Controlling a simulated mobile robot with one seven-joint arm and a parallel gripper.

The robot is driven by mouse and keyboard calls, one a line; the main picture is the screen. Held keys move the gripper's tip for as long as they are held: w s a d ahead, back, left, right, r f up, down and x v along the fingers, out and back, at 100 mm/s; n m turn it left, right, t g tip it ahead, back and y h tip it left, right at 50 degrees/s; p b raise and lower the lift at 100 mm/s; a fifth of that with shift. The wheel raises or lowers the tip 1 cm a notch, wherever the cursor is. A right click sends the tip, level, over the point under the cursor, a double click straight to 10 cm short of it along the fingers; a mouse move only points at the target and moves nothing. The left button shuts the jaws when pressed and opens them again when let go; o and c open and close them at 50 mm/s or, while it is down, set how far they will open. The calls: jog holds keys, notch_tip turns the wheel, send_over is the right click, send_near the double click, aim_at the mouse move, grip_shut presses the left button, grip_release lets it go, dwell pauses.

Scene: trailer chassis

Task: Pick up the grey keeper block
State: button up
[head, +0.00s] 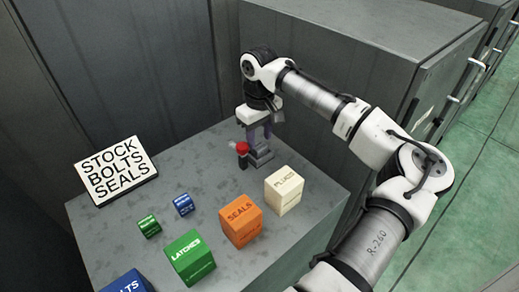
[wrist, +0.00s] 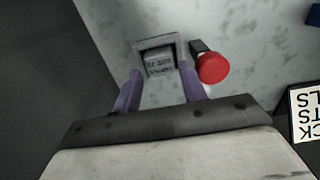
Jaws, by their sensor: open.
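The grey keeper block (wrist: 158,64) has faint lettering on it and shows in the wrist view between my two purple fingers. In the head view the grey block (head: 262,156) is at the back of the grey table, just under my gripper (head: 257,135). My gripper (wrist: 161,70) is open, with one finger on each side of the block in the wrist view. I cannot tell whether the fingers touch it. Part of the block is hidden by the fingers in the head view.
A red-topped black knob (head: 242,150) stands right beside the block; its red cap (wrist: 213,68) is close to one finger. An orange box (head: 241,222), a cream box (head: 284,190), a green box (head: 190,258) and a sign (head: 117,170) stand on the table (head: 205,160). A tall cabinet (head: 330,60) is behind.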

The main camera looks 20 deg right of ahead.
aim_at(260, 151)
jog(key=shift+f, duration=1.4)
jog(key=c, duration=0.7)
jog(key=shift+r, duration=0.15)
